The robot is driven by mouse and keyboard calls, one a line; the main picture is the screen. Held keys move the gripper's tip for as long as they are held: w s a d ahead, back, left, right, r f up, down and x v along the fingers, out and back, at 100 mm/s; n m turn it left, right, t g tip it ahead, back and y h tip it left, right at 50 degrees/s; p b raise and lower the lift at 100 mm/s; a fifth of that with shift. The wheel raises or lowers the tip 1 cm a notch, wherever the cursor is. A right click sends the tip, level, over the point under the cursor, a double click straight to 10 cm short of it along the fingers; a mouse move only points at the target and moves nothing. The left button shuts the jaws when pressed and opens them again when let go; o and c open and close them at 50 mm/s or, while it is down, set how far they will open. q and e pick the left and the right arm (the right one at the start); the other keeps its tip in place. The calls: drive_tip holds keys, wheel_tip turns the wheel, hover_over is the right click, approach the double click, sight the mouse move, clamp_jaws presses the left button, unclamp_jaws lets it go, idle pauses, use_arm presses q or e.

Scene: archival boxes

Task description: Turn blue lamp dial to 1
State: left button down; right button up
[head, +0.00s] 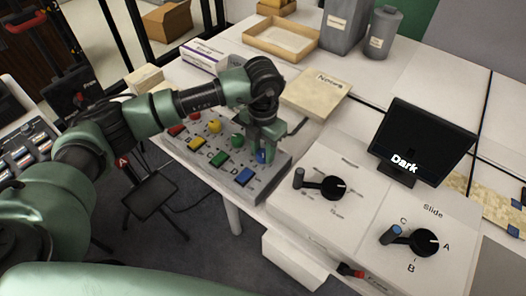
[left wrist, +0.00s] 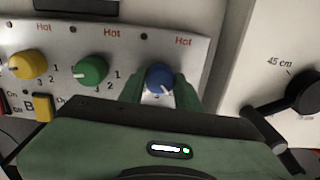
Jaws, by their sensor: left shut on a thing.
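The blue lamp dial (left wrist: 159,77) is the rightmost dial on the grey control panel (left wrist: 120,45), under a "Hot" label. My left gripper (left wrist: 160,90) is shut on it, with one green finger on each side. A small pale mark shows on the dial's lower part. The numbers around this dial are mostly hidden by the fingers. In the head view, a bit of the blue dial (head: 261,157) shows under the left gripper (head: 264,150), which reaches down from above. My right gripper is not in view.
Beside it are a green dial (left wrist: 91,71) and a yellow dial (left wrist: 29,65). A blue button (head: 244,176) lies in front. Right of the panel is a white console with a black knob (head: 334,187) and a slide knob (head: 424,242). A dark screen (head: 425,138) reads "Dark".

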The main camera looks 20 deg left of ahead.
sight(263, 152)
use_arm(q)
drive_tip(key=n, duration=0.3)
drive_tip(key=shift+n+b, duration=0.3)
drive_tip(key=shift+n, duration=1.9)
drive_tip(key=c, duration=1)
unclamp_jaws()
drive_tip(key=shift+r, duration=0.1)
wheel_tip(263, 152, up, 8)
drive_tip(key=shift+f+b, duration=0.15)
drive_tip(key=shift+b, duration=0.4)
drive_tip(key=shift+f, duration=0.1)
